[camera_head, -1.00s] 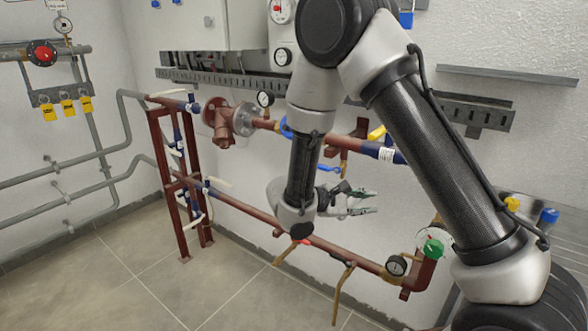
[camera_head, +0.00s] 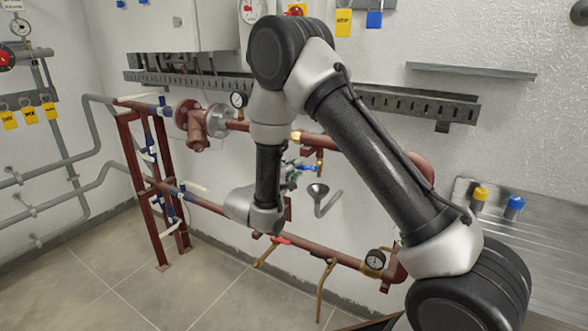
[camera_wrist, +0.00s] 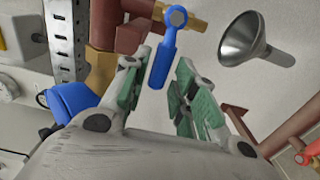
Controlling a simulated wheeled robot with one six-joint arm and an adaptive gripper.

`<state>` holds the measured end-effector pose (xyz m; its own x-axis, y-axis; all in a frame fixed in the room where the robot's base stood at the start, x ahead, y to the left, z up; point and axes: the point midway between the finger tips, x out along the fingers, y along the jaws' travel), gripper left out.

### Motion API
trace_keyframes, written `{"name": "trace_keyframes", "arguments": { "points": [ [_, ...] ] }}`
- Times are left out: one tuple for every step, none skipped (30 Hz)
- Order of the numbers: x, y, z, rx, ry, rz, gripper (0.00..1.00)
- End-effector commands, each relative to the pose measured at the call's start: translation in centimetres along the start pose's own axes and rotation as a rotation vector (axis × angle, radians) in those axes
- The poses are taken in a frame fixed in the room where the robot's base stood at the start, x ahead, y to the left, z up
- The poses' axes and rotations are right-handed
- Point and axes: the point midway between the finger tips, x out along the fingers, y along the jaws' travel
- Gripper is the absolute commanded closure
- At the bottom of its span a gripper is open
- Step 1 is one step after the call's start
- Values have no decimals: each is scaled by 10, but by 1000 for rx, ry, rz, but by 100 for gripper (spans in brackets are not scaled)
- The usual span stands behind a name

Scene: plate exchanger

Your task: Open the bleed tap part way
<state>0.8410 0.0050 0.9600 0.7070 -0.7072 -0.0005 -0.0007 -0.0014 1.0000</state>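The bleed tap has a blue lever (camera_wrist: 163,60) on a brass body (camera_wrist: 183,17), below a red-brown pipe. In the wrist view the lever hangs between the two green-padded fingers of my gripper (camera_wrist: 160,78). The fingers are apart, with a gap visible on the lever's right; contact on its left side is unclear. In the head view the blue lever (camera_head: 306,168) shows just right of my gripper (camera_head: 290,176), which is partly hidden by my arm. A grey funnel (camera_wrist: 243,40) sits right of the tap in the wrist view; it also shows in the head view (camera_head: 318,189).
A lower red-brown pipe (camera_head: 318,250) carries a red-handled valve (camera_head: 281,240) and a gauge (camera_head: 375,259). Another gauge (camera_head: 238,99) is on the upper pipe. A blue part (camera_wrist: 72,101) lies close left of my gripper. The floor (camera_head: 120,290) at left is clear.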

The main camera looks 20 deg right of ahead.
Motion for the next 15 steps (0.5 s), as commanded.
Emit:
{"name": "trace_keyframes", "arguments": {
  "points": [
    [6,0,0,0,-1,0,72],
    [8,0,0,0,-1,0,72],
    [10,0,0,-1,-1,0,72],
    [12,0,0,-1,-1,0,72],
    [12,0,0,-1,0,0,72],
    [13,0,0,-1,0,0,72],
    [13,0,0,-1,0,0,72],
    [13,0,0,-1,1,0,72],
    [13,0,0,-1,1,0,72],
    [13,0,0,-1,1,0,72],
    [13,0,0,-1,1,0,72],
    [13,0,0,-2,1,0,72],
    [13,0,0,-2,0,0,78],
    [13,0,0,-2,0,0,83],
    [13,0,0,-2,0,0,91]
  ]
}}
